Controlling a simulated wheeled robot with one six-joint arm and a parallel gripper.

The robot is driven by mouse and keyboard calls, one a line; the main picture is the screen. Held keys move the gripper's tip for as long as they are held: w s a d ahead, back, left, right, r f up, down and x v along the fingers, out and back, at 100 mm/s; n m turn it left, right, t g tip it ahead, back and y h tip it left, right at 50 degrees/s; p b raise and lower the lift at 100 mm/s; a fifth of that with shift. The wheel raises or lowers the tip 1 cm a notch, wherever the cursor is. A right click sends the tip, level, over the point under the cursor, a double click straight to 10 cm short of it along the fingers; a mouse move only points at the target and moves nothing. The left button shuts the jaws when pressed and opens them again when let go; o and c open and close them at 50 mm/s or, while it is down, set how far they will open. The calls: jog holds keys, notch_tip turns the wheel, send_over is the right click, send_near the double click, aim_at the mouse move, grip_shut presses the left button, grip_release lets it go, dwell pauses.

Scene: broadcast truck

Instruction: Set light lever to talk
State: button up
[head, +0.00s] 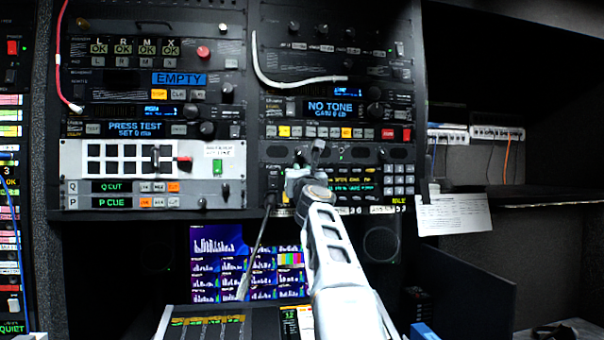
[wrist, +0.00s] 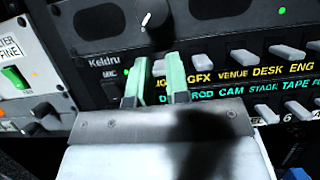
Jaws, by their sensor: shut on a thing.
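The black Keldru key panel (wrist: 90,55) fills the wrist view; it also shows in the head view (head: 400,205). It carries a row of pale grey levers above yellow labels such as GFX, VENUE, DESK and ENG. My gripper (wrist: 158,80), with green finger pads, reaches to the left end of this row. A partly covered yellow label shows between the fingers, its letters looking like part of LIGHT. The gripper is shut on the light lever there, which the fingers mostly hide, so its position is unclear. In the head view my gripper (head: 312,165) is against the panel.
A round black knob (wrist: 150,18) stands just above the fingers. The neighbouring GFX lever (wrist: 191,61) is close to the right finger. A pale panel with a green switch (wrist: 15,77) is at the left. A cable hangs beside my arm in the head view.

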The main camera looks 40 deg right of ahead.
grip_shut()
jog(key=t+b, duration=0.1)
jog(key=b, duration=0.3)
jog(key=f+t+h+b, duration=0.1)
jog(key=t+b, duration=0.1)
jog(key=b, duration=0.3)
jog(key=shift+w+d+f+h, duration=0.1)
jog(key=shift+w+f+h, duration=0.1)
jog(key=shift+h, duration=0.1)
jog(key=shift+b, duration=0.4)
jog(key=o, duration=0.7)
grip_release()
jog(key=shift+c, duration=0.2)
jog(key=shift+s, duration=0.1)
